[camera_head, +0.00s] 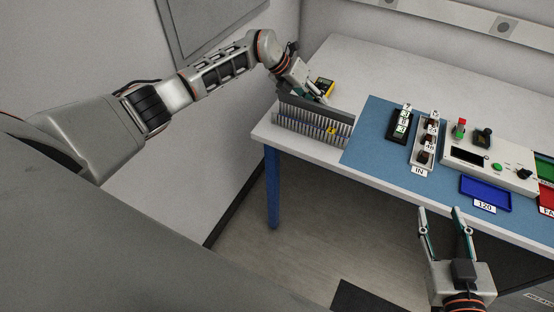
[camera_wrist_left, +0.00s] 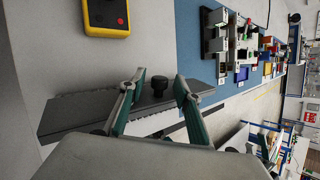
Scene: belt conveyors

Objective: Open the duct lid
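The duct (camera_head: 312,125) is a light grey slotted channel along the left front part of the table. Its dark grey lid (camera_head: 335,114) lies on top. In the left wrist view the lid (camera_wrist_left: 80,112) is a long strip with a black knob (camera_wrist_left: 158,86) standing on it. My left gripper (camera_head: 318,95) is above the duct; in its wrist view the fingers (camera_wrist_left: 158,88) are apart, one on each side of the knob, with gaps visible. My right gripper (camera_head: 440,211) is open and empty in front of the table's front edge.
A yellow device (camera_head: 325,86) lies just behind the duct; it also shows in the left wrist view (camera_wrist_left: 107,16). A blue mat (camera_head: 372,150) to the right holds labelled trays, a control box (camera_head: 490,158) and a blue tray (camera_head: 486,194). The table's back area is clear.

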